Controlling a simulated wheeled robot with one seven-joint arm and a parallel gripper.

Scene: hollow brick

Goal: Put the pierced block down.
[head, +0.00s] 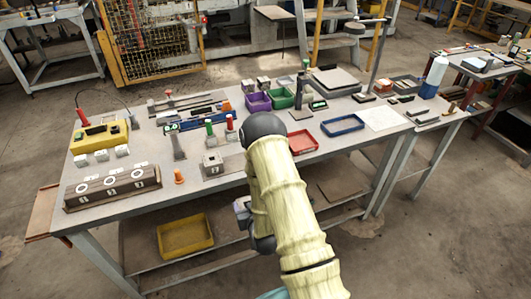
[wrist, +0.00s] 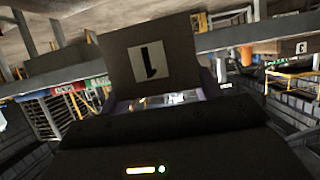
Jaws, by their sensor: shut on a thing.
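My gripper (wrist: 165,103) is shut on the pierced block (wrist: 150,60), a dark grey-brown block with a white label bearing a black "1". It stands up beyond the gripper body in the wrist view; I cannot see its hole there. In the head view my arm hides most of the gripper, which is low in front of the table's front edge; a small grey part shows left of the arm. The work table (head: 330,158) is behind it. I cannot tell whether the block touches anything.
A brown fixture with white rings and number labels (head: 112,187) stands at the table's front left. A small labelled block (head: 213,163), an orange cone (head: 179,176), a red tray (head: 303,142) and a blue tray (head: 343,125) stand near the front. A yellow bin (head: 185,236) is on the lower shelf.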

